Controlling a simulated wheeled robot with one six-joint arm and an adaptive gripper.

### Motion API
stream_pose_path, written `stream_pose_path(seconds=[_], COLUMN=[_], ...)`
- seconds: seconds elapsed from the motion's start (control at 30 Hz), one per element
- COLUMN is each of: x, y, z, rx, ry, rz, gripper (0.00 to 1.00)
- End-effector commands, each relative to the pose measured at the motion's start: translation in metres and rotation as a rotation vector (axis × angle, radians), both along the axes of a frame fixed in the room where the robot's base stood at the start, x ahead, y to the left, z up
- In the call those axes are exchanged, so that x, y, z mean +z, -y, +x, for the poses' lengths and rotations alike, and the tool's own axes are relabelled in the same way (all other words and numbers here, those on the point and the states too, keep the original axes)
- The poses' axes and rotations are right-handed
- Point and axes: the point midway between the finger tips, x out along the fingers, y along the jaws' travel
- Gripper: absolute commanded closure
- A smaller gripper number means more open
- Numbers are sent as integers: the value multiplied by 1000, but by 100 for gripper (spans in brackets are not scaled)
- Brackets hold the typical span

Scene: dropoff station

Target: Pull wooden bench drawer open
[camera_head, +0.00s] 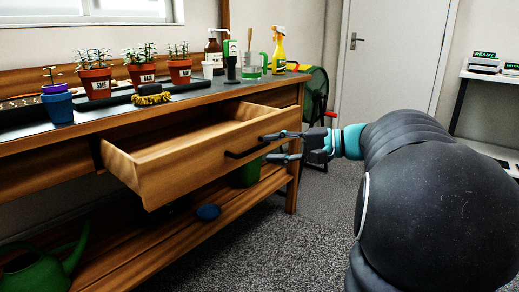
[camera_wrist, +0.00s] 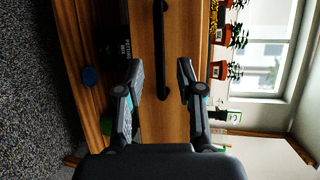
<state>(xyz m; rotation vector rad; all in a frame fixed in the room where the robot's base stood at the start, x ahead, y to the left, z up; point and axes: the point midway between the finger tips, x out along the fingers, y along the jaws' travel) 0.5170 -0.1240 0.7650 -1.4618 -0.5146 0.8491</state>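The wooden bench drawer (camera_head: 195,152) is pulled well out of the bench, and its front (camera_wrist: 188,30) also shows in the wrist view. The dark bar handle (camera_head: 246,150) is on the drawer front; in the wrist view the handle (camera_wrist: 162,50) runs upright in the picture. My gripper (camera_head: 270,146) is at the right end of the handle. In the wrist view my gripper (camera_wrist: 161,68) has its fingers apart, one on each side of the handle's end, with visible gaps to it. The gripper appears empty; whether a finger touches the drawer front is unclear.
The bench top (camera_head: 200,98) carries potted plants (camera_head: 95,82) and an orange spray bottle (camera_head: 279,50). A lower shelf (camera_head: 150,246) holds a green watering can (camera_head: 45,268) and a blue object (camera_head: 208,212). Grey carpet (camera_head: 280,245) is clear in front.

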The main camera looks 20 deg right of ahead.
Motion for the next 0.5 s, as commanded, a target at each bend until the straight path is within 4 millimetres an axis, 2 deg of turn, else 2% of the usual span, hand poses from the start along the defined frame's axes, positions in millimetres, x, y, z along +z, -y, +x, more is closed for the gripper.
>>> stream_pose_path(seconds=[0.03, 0.2, 0.5], x=[2, 8, 12], y=[10, 32, 50], z=[-7, -26, -42], rx=[-6, -3, 1], ry=[0, 0, -1], rz=[0, 0, 1], gripper=[63, 63, 63])
